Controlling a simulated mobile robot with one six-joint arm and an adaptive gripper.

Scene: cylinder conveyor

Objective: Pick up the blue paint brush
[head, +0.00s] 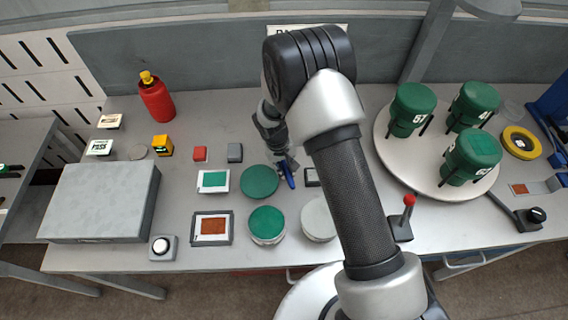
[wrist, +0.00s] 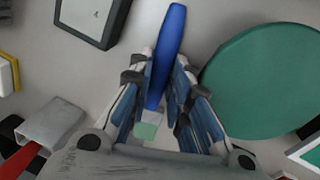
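The blue paint brush (head: 287,173) is near the middle of the table, directly below the end of my arm. In the wrist view its long blue handle (wrist: 170,40) points away from my gripper, with a pale end (wrist: 149,126) between the finger bases. My gripper (wrist: 166,72) has one finger on each side of the handle, and the pads appear to press on it. In the head view my gripper (head: 284,160) is partly hidden by my wrist. I cannot tell whether the brush touches the table.
A green disc (head: 260,181) lies close left of the brush in the head view. A small dark-framed block (head: 312,177) is close on the right. A round turntable (head: 396,158) with green canisters stands at right, and a grey box (head: 98,200) at left.

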